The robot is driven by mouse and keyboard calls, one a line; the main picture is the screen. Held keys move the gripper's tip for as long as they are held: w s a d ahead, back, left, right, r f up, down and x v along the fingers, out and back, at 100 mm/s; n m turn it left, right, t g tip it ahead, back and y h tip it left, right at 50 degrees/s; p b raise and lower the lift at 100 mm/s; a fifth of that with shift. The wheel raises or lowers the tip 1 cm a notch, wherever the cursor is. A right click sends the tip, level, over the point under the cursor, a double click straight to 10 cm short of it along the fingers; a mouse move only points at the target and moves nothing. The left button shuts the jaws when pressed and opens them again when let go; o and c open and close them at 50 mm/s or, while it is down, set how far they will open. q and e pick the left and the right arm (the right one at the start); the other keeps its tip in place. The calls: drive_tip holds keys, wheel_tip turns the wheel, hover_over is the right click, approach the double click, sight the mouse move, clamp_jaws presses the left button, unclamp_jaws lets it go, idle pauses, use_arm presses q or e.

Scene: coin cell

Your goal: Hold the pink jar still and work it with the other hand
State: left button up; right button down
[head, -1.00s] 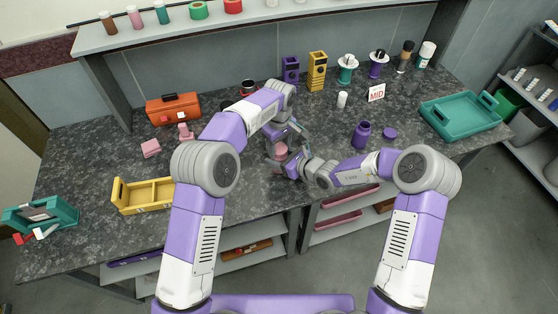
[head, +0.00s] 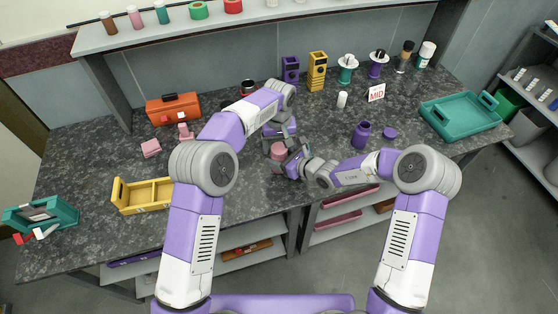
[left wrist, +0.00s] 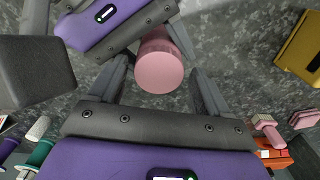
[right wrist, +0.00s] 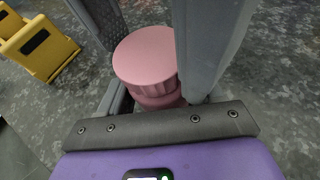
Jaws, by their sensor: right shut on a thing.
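The pink jar (head: 278,152) stands upright on the dark counter between my two grippers, near the front edge. Its round flat top and ridged rim show in the right wrist view (right wrist: 147,62), with more pink jar below the rim. My right gripper (head: 290,160) is shut on the jar from the right, a finger on either side. My left gripper (left wrist: 160,66) is open above the jar, its fingertips on either side of the pink top (left wrist: 160,74) with gaps between. The jar's lower part is mostly hidden.
A yellow divided tray (head: 145,208) and pink blocks (head: 151,148) lie to the left, with an orange toolbox (head: 173,108) behind. A purple jar (head: 361,135), its loose lid (head: 389,133) and a teal tray (head: 460,132) stand right. The counter's front edge is close.

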use_arm(q)
drive_tip(key=shift+d+r, duration=0.1)
drive_tip(key=shift+r, duration=2.15)
drive_tip(key=shift+c, duration=0.3)
drive_tip(key=shift+r, duration=0.15)
drive_tip(key=shift+c, duration=1)
drive_tip(key=shift+r+n, duration=1.2)
drive_tip(key=shift+r, duration=0.35)
drive_tip(key=shift+f, duration=0.1)
drive_tip(key=shift+f, duration=3.9)
drive_tip(key=shift+c, duration=0.5)
